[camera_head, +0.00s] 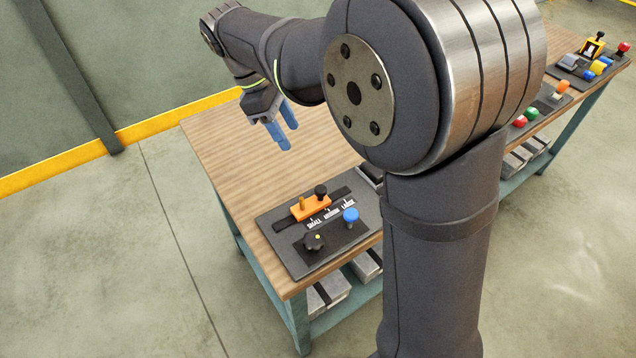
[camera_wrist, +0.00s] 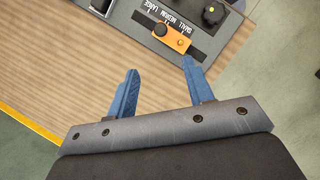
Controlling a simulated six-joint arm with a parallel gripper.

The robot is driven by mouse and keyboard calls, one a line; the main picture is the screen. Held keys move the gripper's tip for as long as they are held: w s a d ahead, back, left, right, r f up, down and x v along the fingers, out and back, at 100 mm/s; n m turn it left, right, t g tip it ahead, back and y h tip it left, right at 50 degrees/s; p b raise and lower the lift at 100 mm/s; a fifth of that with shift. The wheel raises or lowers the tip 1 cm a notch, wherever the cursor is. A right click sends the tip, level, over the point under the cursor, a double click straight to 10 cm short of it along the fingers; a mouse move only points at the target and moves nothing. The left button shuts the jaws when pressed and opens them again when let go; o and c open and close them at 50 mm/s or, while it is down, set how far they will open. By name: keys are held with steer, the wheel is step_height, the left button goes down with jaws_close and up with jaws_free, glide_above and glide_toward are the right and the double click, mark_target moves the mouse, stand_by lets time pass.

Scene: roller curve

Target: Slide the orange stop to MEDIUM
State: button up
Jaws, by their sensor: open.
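The orange stop (camera_head: 311,208) sits on a dark slide track on the grey panel (camera_head: 289,252). It carries a black knob and a small brass-coloured pin. It lies beside the white SMALL and MEDIUM lettering, toward the SMALL end; its exact mark is too small to tell. The orange stop also shows in the wrist view (camera_wrist: 171,37), top centre. My gripper (camera_head: 286,135) has blue fingers, apart and empty, above the wooden table and behind the panel. In the wrist view my gripper (camera_wrist: 160,68) points toward the stop without touching it.
A blue knob (camera_head: 351,216) and a black star knob (camera_head: 313,242) stand on the panel in front of the track. The wooden tabletop (camera_head: 225,140) behind the panel is clear. Other panels with coloured knobs are farther right. My arm hides the middle of the table.

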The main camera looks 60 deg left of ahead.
mark_target(320, 188)
steer(key=x, duration=1.7)
